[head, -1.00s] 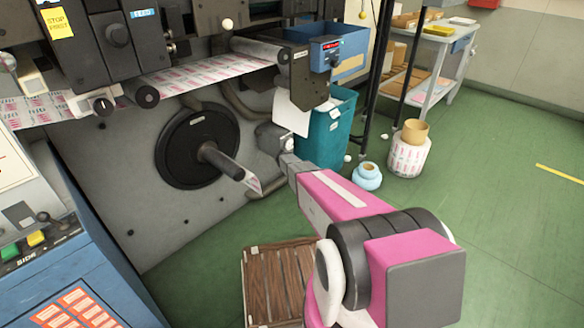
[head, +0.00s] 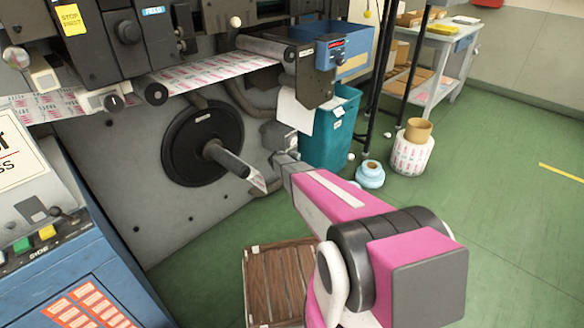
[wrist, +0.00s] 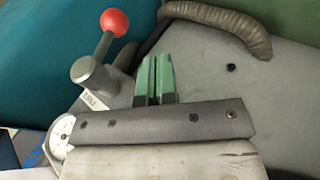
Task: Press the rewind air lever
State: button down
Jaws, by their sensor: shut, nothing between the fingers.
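The rewind air lever (wrist: 107,42) shows in the wrist view at upper left: a grey handle with a red ball knob (wrist: 114,22), rising from a dark grey body (wrist: 95,80). A small label (wrist: 92,101) sits below that body, and part of a round gauge (wrist: 62,136) shows at lower left. My gripper (wrist: 155,62) has green fingers, shut together and empty, to the right of the lever. In this view they look apart from the knob. In the head view my gripper (head: 277,160) is beside the machine's lower right side; I cannot make out the red knob there.
The black rewind hub and shaft (head: 228,160) project left of my gripper. A teal bin (head: 328,135) stands just behind it. A curved grey hose (wrist: 225,22) runs across the top of the wrist view. A wooden pallet (head: 275,280) lies below; green floor is open at right.

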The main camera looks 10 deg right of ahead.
jog(key=s+a+r, duration=0.1)
jog(key=s, duration=0.1)
jog(key=s+a+r, duration=0.1)
jog(key=s+a, duration=0.1)
jog(key=shift+a+r, duration=0.2)
jog(key=shift+a, duration=0.05)
jog(key=s+d+r+m+g+y, duration=0.1)
jog(key=s+r+m+g, duration=0.1)
jog(key=s+r, duration=0.4)
jog(key=s+d+r+m+g+y, duration=0.1)
jog(key=s+r, duration=0.6)
jog(key=s, duration=0.9)
jog(key=s+r+m+g+y, duration=0.2)
jog(key=s+r, duration=0.4)
jog(key=s, duration=0.5)
jog(key=shift+s+d+r+m+g+y, duration=0.3)
jog(key=shift+s+d+m+g+y, duration=0.1)
jog(key=shift+m+g, duration=0.55)
